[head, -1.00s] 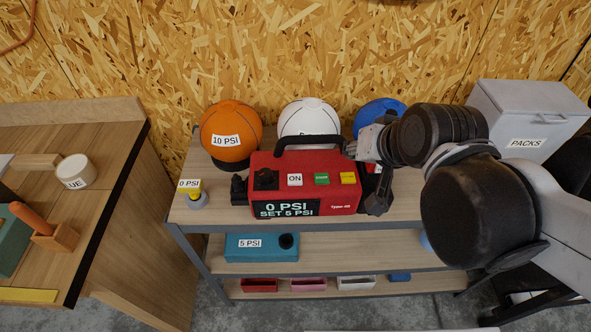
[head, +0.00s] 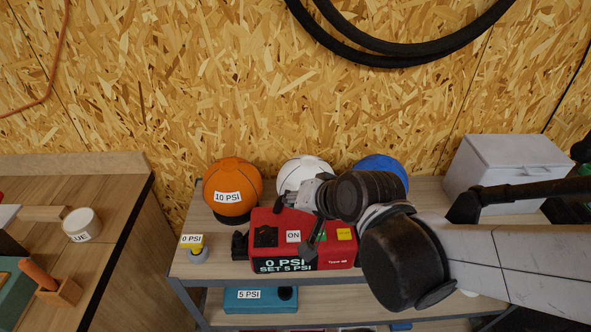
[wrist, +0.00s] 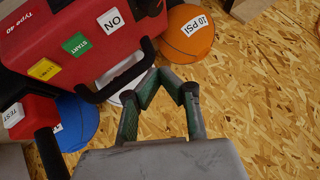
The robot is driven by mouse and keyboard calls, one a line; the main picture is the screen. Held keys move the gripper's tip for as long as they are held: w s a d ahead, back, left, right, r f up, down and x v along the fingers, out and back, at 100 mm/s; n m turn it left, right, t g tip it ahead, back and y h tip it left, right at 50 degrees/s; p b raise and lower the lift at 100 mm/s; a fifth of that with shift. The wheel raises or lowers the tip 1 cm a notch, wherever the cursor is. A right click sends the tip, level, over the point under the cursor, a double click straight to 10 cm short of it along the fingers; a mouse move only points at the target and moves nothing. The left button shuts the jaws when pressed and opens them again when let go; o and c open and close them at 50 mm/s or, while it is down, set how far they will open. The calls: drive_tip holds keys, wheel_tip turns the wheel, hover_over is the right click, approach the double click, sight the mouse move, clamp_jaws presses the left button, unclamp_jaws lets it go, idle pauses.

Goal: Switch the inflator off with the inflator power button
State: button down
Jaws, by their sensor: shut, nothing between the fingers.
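The red inflator (head: 341,255) stands on the upper shelf, its display (head: 285,265) reading 0 PSI, SET 5 PSI. On its panel are a black part (head: 265,236), a white ON button (head: 293,236) and a yellow button (head: 344,234). The green START button (wrist: 76,44) shows clearly in the wrist view, with the ON button (wrist: 111,20) beside it. Contact is unclear.
Orange (head: 232,190), white (head: 303,171) and blue (head: 383,168) balls stand behind the inflator. A yellow-topped 0 PSI item (head: 192,247) is at its left. A grey PACKS bin (head: 505,170) is at the right. A teal 5 PSI box (head: 259,299) lies on the lower shelf.

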sight(289, 231)
wheel_tip(289, 231, down, 9)
drive_tip(key=b, duration=0.7)
drive_tip(key=shift+b, duration=0.35)
idle(1.1)
drive_tip(key=shift+f+b, duration=0.35)
drive_tip(key=shift+b, duration=0.1)
drive_tip(key=shift+f+b, duration=0.4)
drive_tip(key=shift+f, duration=0.05)
idle(0.6)
drive_tip(key=shift+r, duration=0.2)
drive_tip(key=shift+r+p, duration=0.75)
